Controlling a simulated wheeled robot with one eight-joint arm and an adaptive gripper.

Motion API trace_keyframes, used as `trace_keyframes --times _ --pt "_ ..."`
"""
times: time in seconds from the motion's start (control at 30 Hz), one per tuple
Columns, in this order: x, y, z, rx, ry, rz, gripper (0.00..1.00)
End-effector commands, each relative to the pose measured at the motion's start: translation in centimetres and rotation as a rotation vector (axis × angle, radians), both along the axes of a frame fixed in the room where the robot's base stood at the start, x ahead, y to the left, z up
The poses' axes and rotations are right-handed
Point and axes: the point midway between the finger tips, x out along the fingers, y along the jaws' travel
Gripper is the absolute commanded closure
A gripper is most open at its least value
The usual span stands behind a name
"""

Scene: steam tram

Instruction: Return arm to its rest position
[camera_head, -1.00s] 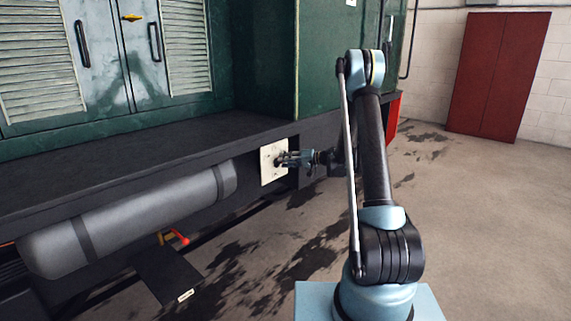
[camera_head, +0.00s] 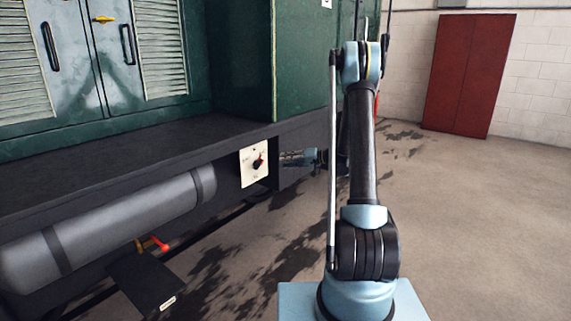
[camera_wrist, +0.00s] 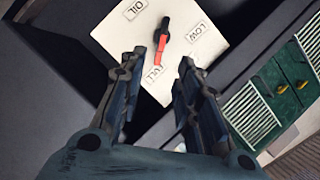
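My gripper (camera_head: 284,159) is beside a white selector plate (camera_head: 247,172) on the tram's dark side sill, a little to its right in the head view. In the wrist view my gripper (camera_wrist: 157,75) is open, its two fingers spread with nothing between them. The plate (camera_wrist: 118,27) is ahead of the fingers, with a black knob and red pointer (camera_wrist: 162,46). Labels read OIL, LOW and FULL, and the pointer is directed toward FULL. My arm stands upright from the light-blue base, with its end reaching toward the sill.
A grey cylindrical tank (camera_head: 110,228) hangs under the sill, left of the plate. A red-handled lever (camera_head: 158,243) and a dark step (camera_head: 146,284) are below it. Green cabinet doors (camera_head: 95,60) stand above. A red locker (camera_head: 468,75) is at the back wall; the floor on the right is clear.

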Motion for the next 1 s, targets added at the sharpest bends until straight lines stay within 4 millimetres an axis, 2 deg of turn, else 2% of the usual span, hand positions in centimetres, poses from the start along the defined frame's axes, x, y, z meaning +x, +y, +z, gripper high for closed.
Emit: trace_keyframes --times 0.2,0.37,0.67,1.0 --pt "-0.2 0.1 0.3 -0.006 0.003 0.0 0.69" --pt "-1.6 0.2 1.6 -0.051 0.025 0.001 0.69" --pt "-6.6 0.3 4.9 -0.195 0.095 -0.003 0.69" --pt "-13.3 -0.4 7.4 -0.359 0.17 -0.019 0.69"
